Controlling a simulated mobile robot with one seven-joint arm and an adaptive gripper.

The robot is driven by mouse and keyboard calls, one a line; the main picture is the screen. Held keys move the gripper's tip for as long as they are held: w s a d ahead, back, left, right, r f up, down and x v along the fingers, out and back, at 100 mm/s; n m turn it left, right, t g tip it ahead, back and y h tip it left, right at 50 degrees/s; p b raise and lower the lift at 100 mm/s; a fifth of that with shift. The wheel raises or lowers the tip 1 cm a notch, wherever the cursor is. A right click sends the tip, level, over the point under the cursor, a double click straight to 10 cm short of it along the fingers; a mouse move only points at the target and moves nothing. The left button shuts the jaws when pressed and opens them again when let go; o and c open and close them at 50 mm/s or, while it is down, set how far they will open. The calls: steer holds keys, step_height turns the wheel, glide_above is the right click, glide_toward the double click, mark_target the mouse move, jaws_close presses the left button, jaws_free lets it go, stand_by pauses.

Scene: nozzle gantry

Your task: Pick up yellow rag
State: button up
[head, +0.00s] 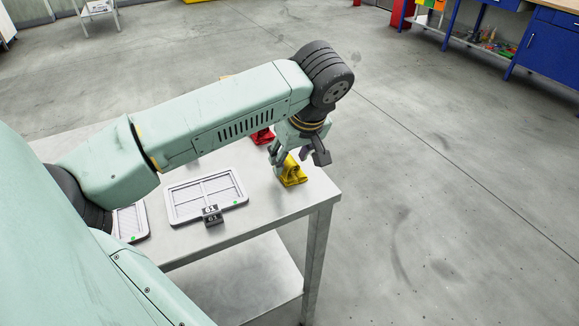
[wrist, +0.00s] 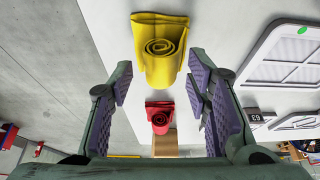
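The yellow rag (head: 292,175) is a rolled cloth lying on the light grey table near its right edge. In the wrist view the yellow rag (wrist: 160,45) shows its spiral end, at the upper middle. My gripper (head: 300,152) is over the rag, pointing down. In the wrist view my gripper (wrist: 160,80) has its purple-padded fingers spread wide, with the rag between and beyond the tips. Nothing is held. I cannot tell the exact height of the fingertips above the table.
A red rolled rag (wrist: 159,114) lies behind the yellow one, with a tan block (wrist: 165,144) beyond it. A grey partitioned tray (head: 205,193) and a small numbered block (head: 212,216) are left of the yellow rag. The table's right edge is close; open floor lies beyond.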

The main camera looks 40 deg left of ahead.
jaws_close()
stand_by(0.3)
steer(key=shift+r, duration=0.1)
